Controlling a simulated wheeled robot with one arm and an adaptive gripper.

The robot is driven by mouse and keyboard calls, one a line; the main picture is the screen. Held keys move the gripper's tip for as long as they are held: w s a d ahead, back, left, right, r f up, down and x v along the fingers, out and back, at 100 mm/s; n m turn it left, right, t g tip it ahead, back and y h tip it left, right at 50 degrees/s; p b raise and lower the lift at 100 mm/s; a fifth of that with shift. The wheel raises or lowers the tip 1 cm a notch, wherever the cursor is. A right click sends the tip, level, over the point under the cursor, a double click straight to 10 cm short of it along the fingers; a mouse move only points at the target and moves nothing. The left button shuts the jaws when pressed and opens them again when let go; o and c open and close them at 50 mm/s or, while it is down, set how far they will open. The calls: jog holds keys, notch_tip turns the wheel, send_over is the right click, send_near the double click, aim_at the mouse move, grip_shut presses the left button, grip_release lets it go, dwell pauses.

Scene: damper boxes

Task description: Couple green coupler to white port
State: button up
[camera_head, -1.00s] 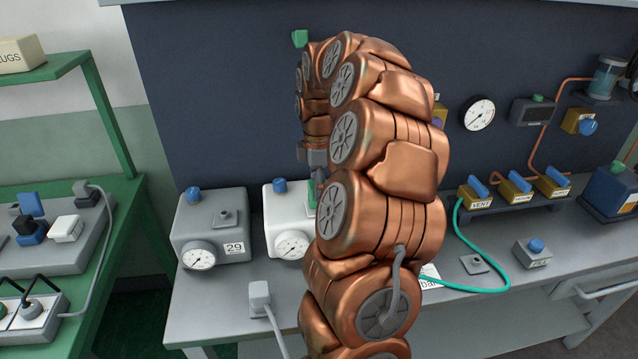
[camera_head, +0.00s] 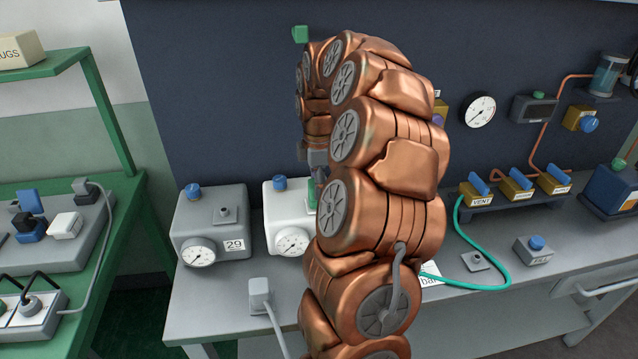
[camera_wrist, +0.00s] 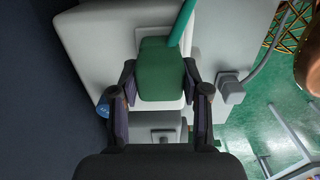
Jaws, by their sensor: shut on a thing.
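The green coupler (camera_wrist: 160,70) is held between the two fingers of my gripper (camera_wrist: 160,88) in the wrist view, with a teal hose (camera_wrist: 183,22) running from it. It sits over the top of the white box (camera_wrist: 92,48); the port is hidden beneath it, and I cannot tell whether they touch. In the head view the white box (camera_head: 272,232) stands on the bench, partly behind my arm. A sliver of the green coupler (camera_head: 311,199) shows at its top right, just below my gripper (camera_head: 316,178), whose fingers are mostly hidden.
A grey box (camera_head: 203,222) with a gauge and a port stands left of the white one. A grey plug (camera_head: 260,292) with a cable lies in front. The teal hose (camera_head: 490,286) loops to the vent valve (camera_head: 476,196) at right. The green rack (camera_head: 110,240) is at left.

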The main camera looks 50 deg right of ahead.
jog(key=shift+f, duration=0.1)
dwell(0.4)
jog(key=o, duration=1.4)
jog(key=shift+c, duration=0.2)
notch_tip(320, 180, up, 12)
